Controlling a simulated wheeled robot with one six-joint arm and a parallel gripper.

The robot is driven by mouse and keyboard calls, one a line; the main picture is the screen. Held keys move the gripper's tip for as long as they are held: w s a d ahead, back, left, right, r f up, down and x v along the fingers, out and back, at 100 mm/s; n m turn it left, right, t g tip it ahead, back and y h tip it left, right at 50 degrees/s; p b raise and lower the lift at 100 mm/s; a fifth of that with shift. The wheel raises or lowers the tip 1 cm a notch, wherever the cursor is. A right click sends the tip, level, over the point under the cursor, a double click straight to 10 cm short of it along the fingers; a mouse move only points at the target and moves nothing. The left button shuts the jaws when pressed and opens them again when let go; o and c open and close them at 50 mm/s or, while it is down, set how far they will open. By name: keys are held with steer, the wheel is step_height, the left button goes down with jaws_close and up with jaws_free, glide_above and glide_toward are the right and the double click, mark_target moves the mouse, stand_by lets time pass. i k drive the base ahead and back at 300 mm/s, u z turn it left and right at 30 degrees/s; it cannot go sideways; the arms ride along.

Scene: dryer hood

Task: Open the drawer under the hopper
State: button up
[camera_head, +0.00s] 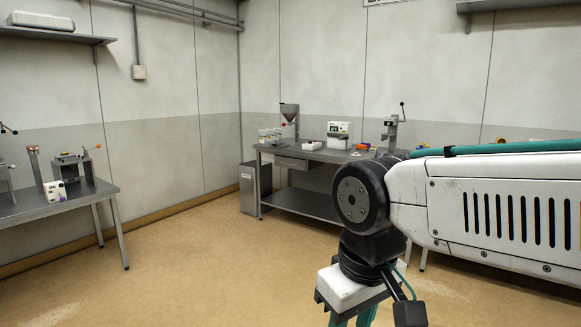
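The hopper (290,114) is a grey funnel on a stand at the back left of the far workbench (330,156). Below it, under the bench top, is a shallow grey drawer (291,162). Its front looks flush with the bench, so it appears closed; its handle is too small to make out clearly. My gripper (352,319) hangs at the bottom of the view, well in front of the bench and away from the drawer. Its teal fingers are cut off by the lower picture edge, so their opening is hidden.
A grey bin (249,188) stands at the bench's left end. Small containers (270,135), a white tray (312,145) and a white device (338,134) stand on the bench. Another table (58,203) is at the left. The floor (190,260) between is clear.

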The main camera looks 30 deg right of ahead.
mark_target(285, 162)
steer(key=z, duration=0.2)
steer(key=i, duration=0.6)
steer(key=z, duration=0.85)
steer(key=i, duration=1.95)
steer(key=z, duration=0.4)
steer(key=i, duration=2.15)
steer(key=u, duration=0.9)
steer(key=i, duration=1.85)
steer(key=u, duration=0.75)
